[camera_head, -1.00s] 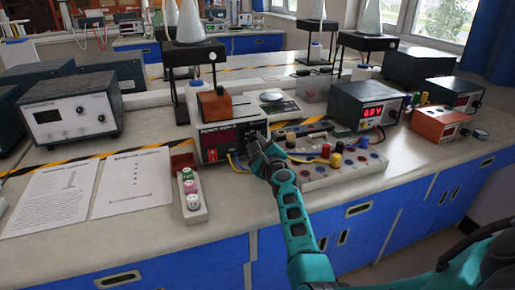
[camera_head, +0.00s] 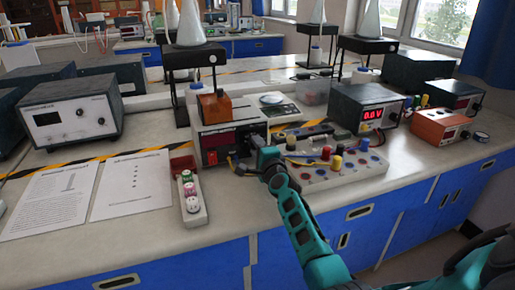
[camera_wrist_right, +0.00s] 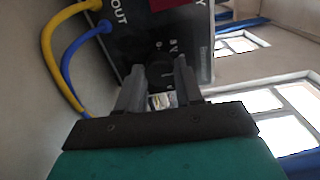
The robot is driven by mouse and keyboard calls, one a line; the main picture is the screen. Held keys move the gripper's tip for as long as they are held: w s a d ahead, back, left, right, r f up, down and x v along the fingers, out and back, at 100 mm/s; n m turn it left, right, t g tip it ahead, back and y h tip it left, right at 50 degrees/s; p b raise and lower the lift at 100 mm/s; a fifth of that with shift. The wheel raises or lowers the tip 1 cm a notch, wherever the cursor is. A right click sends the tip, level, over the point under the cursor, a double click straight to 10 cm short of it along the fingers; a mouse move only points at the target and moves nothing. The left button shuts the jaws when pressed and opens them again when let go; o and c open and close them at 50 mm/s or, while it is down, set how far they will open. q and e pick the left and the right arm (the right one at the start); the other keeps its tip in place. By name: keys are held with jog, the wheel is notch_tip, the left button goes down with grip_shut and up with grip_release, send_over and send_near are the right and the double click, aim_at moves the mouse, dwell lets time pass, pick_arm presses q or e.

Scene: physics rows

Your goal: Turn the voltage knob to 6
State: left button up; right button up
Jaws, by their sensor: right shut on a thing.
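The power supply (camera_head: 215,148) is a small box with a dark front and a red display, standing on the bench with an orange block on top. My right gripper (camera_head: 255,147) is at the right side of its front, in front of the knob, which is hidden in the head view. In the right wrist view, the black knob (camera_wrist_right: 160,71) is between the two fingers of my right gripper (camera_wrist_right: 160,88), which are shut on it. Small white marks surround the knob; I cannot read its setting. My left gripper is not in view.
Yellow and blue cables (camera_wrist_right: 67,57) leave the power supply's front beside my gripper. A terminal board (camera_head: 330,172) with coloured posts lies to the right. Another supply (camera_head: 366,108) reads 0.0 V.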

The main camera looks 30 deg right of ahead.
jog(key=shift+r, duration=0.1)
dwell(0.4)
jog(key=o, duration=1)
jog(key=shift+o, duration=0.2)
jog(key=shift+s+a, duration=0.1)
jog(key=shift+s, duration=0.2)
jog(key=p+v, duration=0.2)
jog(key=v, duration=1)
jog(key=shift+s, duration=0.15)
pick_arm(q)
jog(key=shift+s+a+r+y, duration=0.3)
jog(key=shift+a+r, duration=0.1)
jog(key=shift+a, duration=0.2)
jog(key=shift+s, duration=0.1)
